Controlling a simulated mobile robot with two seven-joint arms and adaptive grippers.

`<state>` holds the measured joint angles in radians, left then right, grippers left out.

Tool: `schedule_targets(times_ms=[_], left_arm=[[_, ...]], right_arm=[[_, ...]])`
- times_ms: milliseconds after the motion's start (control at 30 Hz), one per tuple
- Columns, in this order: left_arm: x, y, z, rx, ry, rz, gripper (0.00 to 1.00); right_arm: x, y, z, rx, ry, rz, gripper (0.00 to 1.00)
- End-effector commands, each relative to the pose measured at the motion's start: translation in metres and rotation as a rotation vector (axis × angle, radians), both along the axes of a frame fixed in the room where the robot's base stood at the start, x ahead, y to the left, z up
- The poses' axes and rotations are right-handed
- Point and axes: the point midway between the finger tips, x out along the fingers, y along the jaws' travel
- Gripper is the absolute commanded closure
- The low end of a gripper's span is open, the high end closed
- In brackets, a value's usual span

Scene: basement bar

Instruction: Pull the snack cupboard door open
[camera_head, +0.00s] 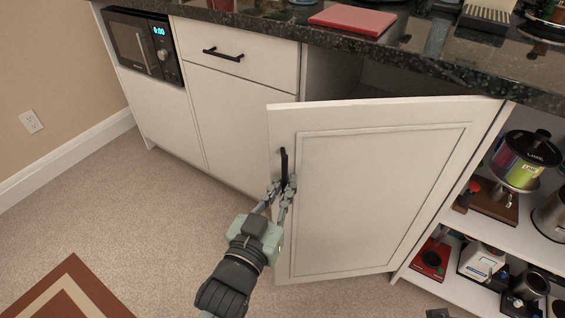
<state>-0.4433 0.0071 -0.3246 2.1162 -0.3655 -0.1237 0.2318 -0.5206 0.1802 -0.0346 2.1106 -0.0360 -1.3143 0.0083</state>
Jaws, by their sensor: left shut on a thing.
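The white cupboard door (375,190) stands partly open, swung outward, with its hinge side at the right. The dark cupboard inside (385,82) shows above its top edge. A black vertical handle (284,160) sits near the door's left edge. My left gripper (283,188) is shut on the lower part of this handle, with its arm coming from below.
A dark granite counter (430,55) runs above, with a red board (352,19) on it. A microwave (145,45) and a drawer (235,55) are at the left. Open shelves with appliances (525,160) stand right of the door. The carpet (130,200) at left is clear.

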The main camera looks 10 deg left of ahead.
Motion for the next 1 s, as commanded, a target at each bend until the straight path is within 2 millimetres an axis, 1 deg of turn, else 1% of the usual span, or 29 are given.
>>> schedule_targets(times_ms=[33,100,200,300,500,833,867,1000], left_arm=[[-0.01,-0.003,0.001,-0.003,0.001,-0.001,1.0],[-0.021,-0.007,0.001,-0.003,0.002,-0.001,1.0],[-0.035,-0.012,0.001,-0.002,0.001,-0.002,1.0],[-0.044,-0.016,0.001,-0.001,-0.001,-0.001,1.0],[-0.052,-0.02,0.002,0.0,-0.004,-0.002,1.0],[-0.052,-0.02,0.002,0.0,-0.005,-0.002,1.0],[-0.052,-0.02,0.002,0.0,-0.005,-0.002,0.91],[-0.052,-0.02,0.001,0.0,-0.003,-0.002,0.74]], right_arm=[[0.0,0.0,-0.002,0.002,0.002,0.0,1.0],[0.0,0.0,-0.005,0.003,0.004,0.001,1.0],[0.0,0.0,-0.009,0.005,0.006,0.001,1.0],[0.001,0.001,-0.011,0.007,0.005,0.0,1.0],[-0.001,0.0,-0.015,0.007,0.01,0.0,1.0],[-0.001,0.0,-0.015,0.008,0.011,0.0,1.0],[-0.001,0.0,-0.015,0.007,0.011,0.001,1.0],[0.0,0.0,-0.015,0.008,0.009,0.001,1.0]])
